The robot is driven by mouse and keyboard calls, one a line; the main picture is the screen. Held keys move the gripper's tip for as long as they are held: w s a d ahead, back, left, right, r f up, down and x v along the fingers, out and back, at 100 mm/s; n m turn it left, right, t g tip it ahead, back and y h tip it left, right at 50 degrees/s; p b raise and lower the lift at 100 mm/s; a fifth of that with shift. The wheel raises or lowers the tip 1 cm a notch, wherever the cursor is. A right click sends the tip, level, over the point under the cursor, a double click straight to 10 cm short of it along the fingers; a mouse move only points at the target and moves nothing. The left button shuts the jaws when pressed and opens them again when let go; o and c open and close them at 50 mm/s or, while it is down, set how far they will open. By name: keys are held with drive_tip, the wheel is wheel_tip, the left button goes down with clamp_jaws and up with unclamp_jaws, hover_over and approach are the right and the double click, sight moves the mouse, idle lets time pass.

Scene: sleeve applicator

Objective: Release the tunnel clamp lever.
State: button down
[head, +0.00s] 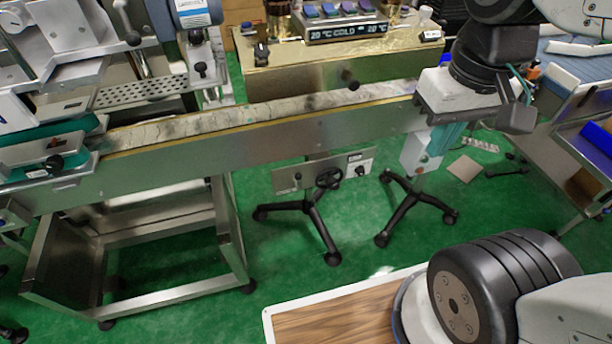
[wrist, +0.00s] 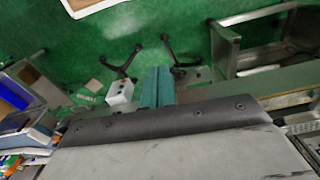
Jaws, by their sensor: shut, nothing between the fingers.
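My gripper (head: 437,148) hangs at the right end of the long steel rail, its teal fingers pointing down. In the wrist view the two fingers (wrist: 157,74) lie side by side, shut and empty. I cannot tell for sure which part is the tunnel clamp lever. A brass-coloured box (head: 300,68) with a "20 °C COLD" display stands behind the rail. It carries a small black handle (head: 262,53) on top at the left and a black knob (head: 350,82) on its front edge. My gripper is to the right of both and touches neither.
The steel rail (head: 270,143) crosses the view. Metal fixtures with a black knob (head: 200,69) crowd the left. A white box (head: 416,158) is beside my fingers in the picture. Wheeled stand legs (head: 308,218) are below. A blue-topped bench (head: 575,100) is at right.

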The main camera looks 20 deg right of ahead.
drive_tip(key=w+d+f+m+t+y, duration=0.1)
drive_tip(key=w+f+y, duration=0.9)
drive_tip(key=w+f, duration=2)
wheel_tip(320, 180, down, 4)
drive_tip(key=shift+w+d+r, duration=0.15)
drive_tip(key=shift+d, duration=0.6)
approach(298, 181)
drive_tip(key=shift+w+d+f, duration=0.1)
drive_tip(key=shift+d+f, duration=0.1)
drive_tip(key=shift+f, duration=0.25)
drive_tip(key=shift+d+f, duration=0.2)
drive_tip(key=shift+f, duration=0.2)
drive_tip(key=a, duration=0.3)
drive_tip(key=shift+w+a+f, duration=0.15)
drive_tip(key=shift+w+f, duration=0.15)
drive_tip(key=shift+f, duration=0.1)
drive_tip(key=shift+a, duration=0.4)
